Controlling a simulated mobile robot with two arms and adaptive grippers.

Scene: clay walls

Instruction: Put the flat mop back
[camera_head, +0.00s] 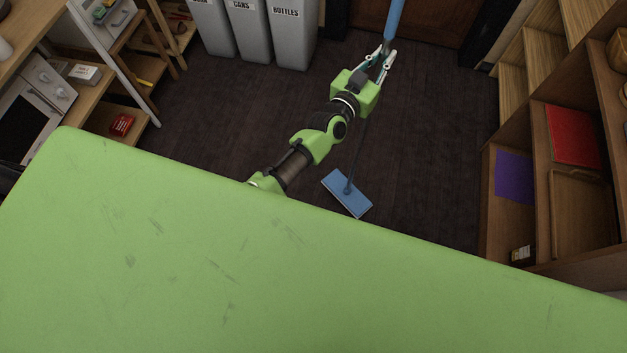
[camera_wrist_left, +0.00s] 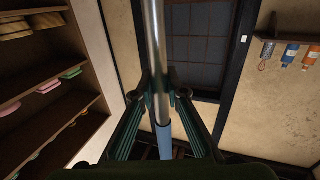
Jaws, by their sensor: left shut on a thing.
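The flat mop has a blue rectangular head (camera_head: 347,194), a thin dark lower pole and a blue upper handle (camera_head: 394,18). Its head is low over the dark floor; I cannot tell whether it touches. My left gripper (camera_head: 381,60) is shut on the mop's pole, just below the blue part in the head view. In the left wrist view the pole, silver (camera_wrist_left: 155,40) above and blue (camera_wrist_left: 165,140) below, passes between the fingertips (camera_wrist_left: 160,88). The top end of the handle is cut off in the head view. My right gripper is not in view.
Grey bins (camera_head: 292,35), one labelled BOTTLES, stand at the back. Wooden shelves (camera_head: 560,200) line the right, a workbench (camera_head: 85,90) the left. Tools (camera_wrist_left: 288,54) hang from a wall rack in the left wrist view. Dark floor (camera_head: 430,150) is clear around the mop head.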

